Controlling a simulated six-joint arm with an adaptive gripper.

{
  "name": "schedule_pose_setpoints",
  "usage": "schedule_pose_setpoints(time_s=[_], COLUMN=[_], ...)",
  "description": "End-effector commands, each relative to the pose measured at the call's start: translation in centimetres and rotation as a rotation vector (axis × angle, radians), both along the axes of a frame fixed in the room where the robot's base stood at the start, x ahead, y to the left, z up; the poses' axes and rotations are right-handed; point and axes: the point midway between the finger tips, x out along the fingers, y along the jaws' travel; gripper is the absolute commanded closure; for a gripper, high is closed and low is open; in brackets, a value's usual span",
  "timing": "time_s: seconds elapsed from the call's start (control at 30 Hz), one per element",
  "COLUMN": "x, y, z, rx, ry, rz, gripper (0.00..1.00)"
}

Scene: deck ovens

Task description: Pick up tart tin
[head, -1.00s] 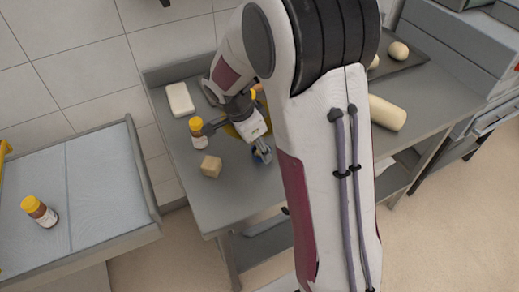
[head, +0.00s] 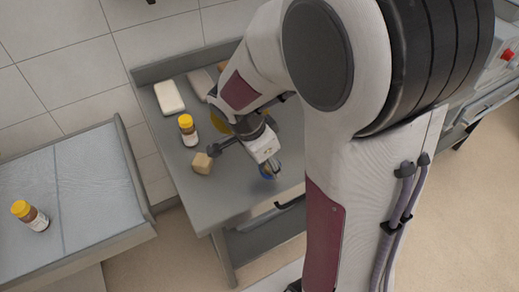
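My gripper (head: 243,160) is above the grey table, with its fingers spread wide and nothing visible between them. I cannot clearly make out a tart tin; the arm hides much of the table.
The grey table (head: 215,205) also holds a yellow-capped jar (head: 188,131) and a white block (head: 169,97). Another yellow-capped jar (head: 30,215) lies on the separate surface (head: 95,190) at left. My arm blocks the right side.

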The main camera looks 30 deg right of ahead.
Motion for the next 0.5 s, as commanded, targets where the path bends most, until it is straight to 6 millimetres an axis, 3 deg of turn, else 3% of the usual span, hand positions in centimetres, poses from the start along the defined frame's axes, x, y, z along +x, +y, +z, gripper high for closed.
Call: schedule_pose_setpoints(time_s=[0.2, 0.5], x=[-3.7, -7.0], y=[0.0, 0.0], z=[0.0, 0.0], rx=[0.0, 0.0], ry=[0.0, 0.0], rz=[-0.001, -0.001], gripper=[0.84, 0.84])
